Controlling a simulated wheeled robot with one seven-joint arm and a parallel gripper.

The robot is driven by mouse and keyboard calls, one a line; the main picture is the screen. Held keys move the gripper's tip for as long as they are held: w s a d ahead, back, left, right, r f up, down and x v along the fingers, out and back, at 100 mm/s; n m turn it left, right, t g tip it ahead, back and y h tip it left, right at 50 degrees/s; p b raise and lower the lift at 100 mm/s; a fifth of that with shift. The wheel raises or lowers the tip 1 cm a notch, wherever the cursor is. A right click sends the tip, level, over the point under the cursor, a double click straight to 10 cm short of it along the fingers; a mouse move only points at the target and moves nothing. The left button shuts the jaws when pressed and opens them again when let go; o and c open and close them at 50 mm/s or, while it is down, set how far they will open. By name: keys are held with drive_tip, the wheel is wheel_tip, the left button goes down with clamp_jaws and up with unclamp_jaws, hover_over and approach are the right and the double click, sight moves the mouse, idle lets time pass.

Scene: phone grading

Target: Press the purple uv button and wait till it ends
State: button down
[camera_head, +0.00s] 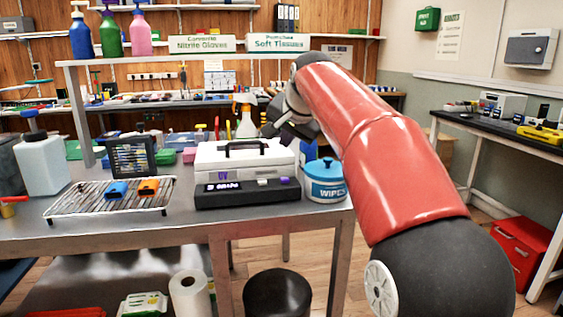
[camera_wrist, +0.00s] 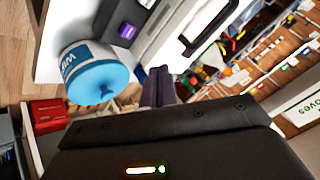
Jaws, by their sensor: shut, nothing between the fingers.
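The UV box is a white case with a dark carry handle (camera_head: 245,157) on a dark base (camera_head: 240,195) with a small lit display (camera_head: 222,187), its text too small to read surely. The purple button (camera_head: 285,181) sits at the right end of the base's top. In the wrist view the purple button (camera_wrist: 127,31) shows at the upper left, near the white case (camera_wrist: 200,22). My gripper (camera_head: 270,130) is above the back right of the box, apart from the button. In the wrist view its dark fingers (camera_wrist: 158,88) are together with nothing between them.
A blue-lidded wipes tub (camera_head: 325,182) stands close to the right of the box; it also shows in the wrist view (camera_wrist: 98,80). A wire rack (camera_head: 75,205) with a blue and an orange item is at left. A spray bottle (camera_head: 246,122) stands behind the box.

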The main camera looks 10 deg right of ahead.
drive_tip(key=shift+w+d+r, duration=0.1)
drive_tip(key=shift+w+r, duration=0.65)
drive_tip(key=shift+w, duration=0.25)
drive_tip(key=shift+f, duration=0.1)
drive_tip(key=b, duration=0.7)
hover_over(286, 184)
wheel_tip(286, 184, down, 9)
drive_tip(key=shift+s+r, duration=0.1)
drive_tip(key=shift+r, duration=0.1)
idle(1.0)
drive_tip(key=shift+f+b, duration=0.3)
drive_tip(key=shift+f, duration=0.1)
drive_tip(key=shift+f+b, duration=0.3)
drive_tip(key=shift+f, duration=0.2)
idle(0.5)
idle(0.3)
drive_tip(key=shift+r+p, duration=0.95)
